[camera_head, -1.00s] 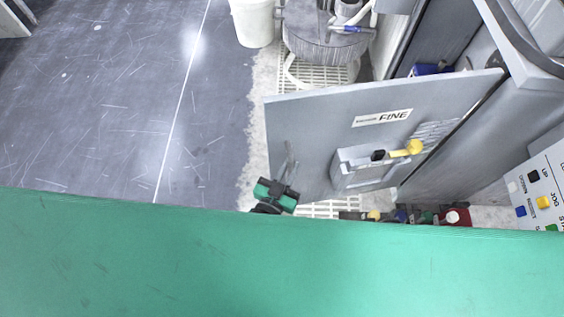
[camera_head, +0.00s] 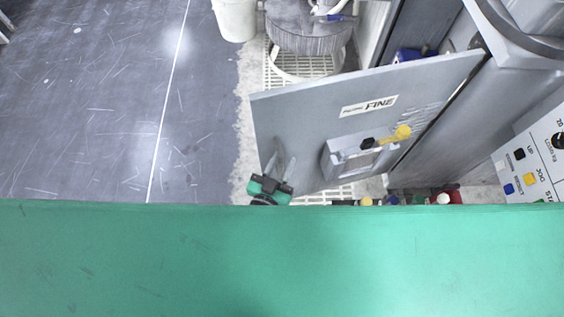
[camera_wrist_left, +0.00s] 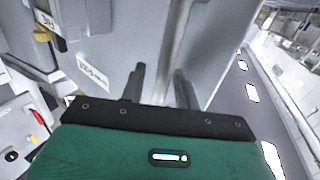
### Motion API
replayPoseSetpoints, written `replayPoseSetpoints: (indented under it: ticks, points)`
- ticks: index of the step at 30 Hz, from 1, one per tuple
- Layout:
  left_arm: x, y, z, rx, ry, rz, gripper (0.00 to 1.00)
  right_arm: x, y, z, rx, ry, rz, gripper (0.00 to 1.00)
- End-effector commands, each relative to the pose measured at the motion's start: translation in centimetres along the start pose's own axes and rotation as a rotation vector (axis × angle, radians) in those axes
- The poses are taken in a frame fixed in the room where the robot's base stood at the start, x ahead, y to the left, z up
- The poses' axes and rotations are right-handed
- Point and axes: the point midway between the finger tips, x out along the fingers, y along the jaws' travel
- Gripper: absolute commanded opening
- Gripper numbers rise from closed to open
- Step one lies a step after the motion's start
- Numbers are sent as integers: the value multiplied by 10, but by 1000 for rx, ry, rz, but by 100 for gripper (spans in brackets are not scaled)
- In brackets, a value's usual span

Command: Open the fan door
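The fan door is a large grey panel (camera_head: 290,110) with a "FINE" label (camera_head: 368,105), swung out from the grey cabinet. A yellow-and-black handle (camera_head: 395,136) sits on a recessed latch plate on it. The panel and label also show in the left wrist view (camera_wrist_left: 95,74). My left gripper (camera_head: 279,155) is at the door's lower-left free edge, its fingers pointing at the panel. In the left wrist view its two dark fingers (camera_wrist_left: 160,84) are apart, with the door's edge close by. I cannot tell whether they touch it. My right gripper is not in view.
A control panel with coloured buttons (camera_head: 530,170) stands at the right. A white bucket (camera_head: 236,18) and a grey drum (camera_head: 309,38) stand behind the door. Several small coloured items lie below the door. The dark floor (camera_head: 85,105) at left is clear.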

Motion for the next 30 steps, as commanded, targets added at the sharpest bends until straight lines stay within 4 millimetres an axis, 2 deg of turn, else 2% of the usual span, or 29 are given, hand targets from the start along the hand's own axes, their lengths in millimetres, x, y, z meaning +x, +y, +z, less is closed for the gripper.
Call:
replayPoseSetpoints:
  ticks: [5,15,21,25,30]
  points:
    - [-16,0,1,1,-3,0,32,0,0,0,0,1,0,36]
    - [-84,1,1,0,-4,1,32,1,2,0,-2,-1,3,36]
    - [-118,2,1,0,-3,2,32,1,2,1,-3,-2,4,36]
    - [-130,2,0,1,-1,2,32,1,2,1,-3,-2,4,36]
    - [-137,2,0,0,1,2,32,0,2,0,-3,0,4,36]
